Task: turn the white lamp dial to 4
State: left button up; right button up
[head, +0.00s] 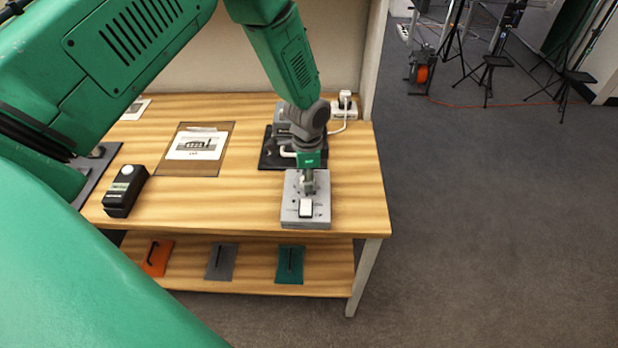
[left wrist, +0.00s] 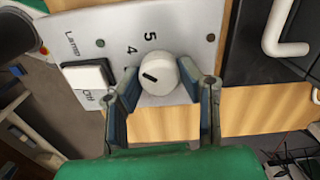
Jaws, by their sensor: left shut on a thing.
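The white lamp dial (left wrist: 165,66) sits on a light grey panel (left wrist: 190,35) in the left wrist view. Its black mark points left, below the printed 4; the 5 is above. Any lower numbers are hidden or unclear. My left gripper (left wrist: 162,98) has a finger on each side of the dial and is shut on it. In the head view my left gripper (head: 308,186) reaches down onto the grey panel (head: 290,217) near the table's front right corner, hiding the dial. My right gripper is not in view.
A white rocker switch (left wrist: 85,76) marked Lamp and Off is beside the dial. Behind the panel are a black tray (head: 268,161) and a power strip (head: 346,110). A black meter (head: 125,190) and a printed card (head: 196,146) lie left. Wood between them is clear.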

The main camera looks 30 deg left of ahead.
pick_arm(q)
jog(key=shift+s+f, duration=0.15)
jog(key=shift+s, duration=0.1)
jog(key=o, duration=1.1)
jog(key=shift+a, duration=0.1)
jog(key=shift+o, duration=0.2)
jog(key=shift+w, duration=0.15)
jog(key=shift+a, duration=0.1)
jog(key=shift+r, duration=0.2)
notch_tip(320, 180, up, 12)
jog(key=shift+f, duration=0.25)
jog(key=shift+w, duration=0.1)
